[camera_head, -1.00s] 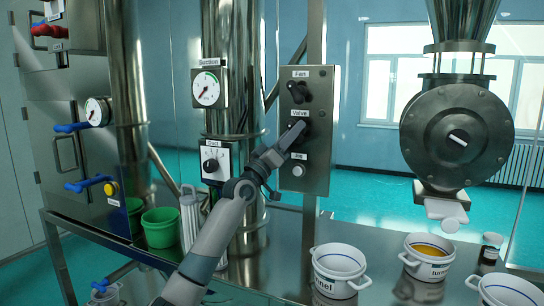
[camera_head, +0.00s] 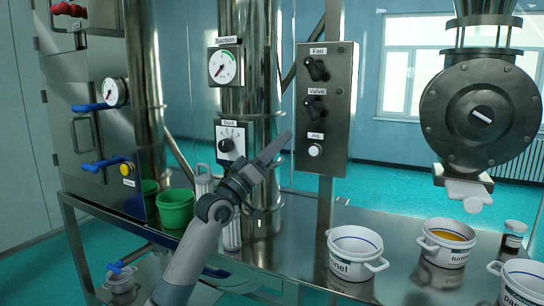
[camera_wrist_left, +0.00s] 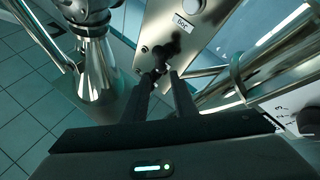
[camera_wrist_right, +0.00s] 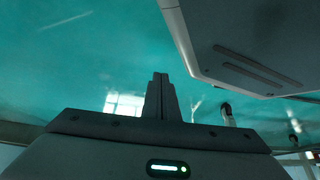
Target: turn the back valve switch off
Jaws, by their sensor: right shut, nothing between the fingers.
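The valve switch (camera_head: 315,108) is a black knob below the "Valve" label on a steel control panel (camera_head: 338,150). Its grip looks tilted, running from upper left to lower right, much like the fan switch (camera_head: 316,69) above it. My left gripper (camera_head: 285,143) is left of and below the valve switch, apart from it in the head view. In the left wrist view, the left gripper (camera_wrist_left: 161,80) has its two fingers apart, with black knobs and the panel beyond the tips. My right gripper (camera_wrist_right: 160,78) has its fingers together and empty; it is outside the head view.
A jog button (camera_head: 315,151) sits below the valve switch. The suction gauge (camera_head: 225,67) and the duct dial (camera_head: 231,139) are on the steel column to the left. White pots, including one (camera_head: 354,250), stand on the steel table below. A grey casing (camera_wrist_right: 235,55) is near the right gripper.

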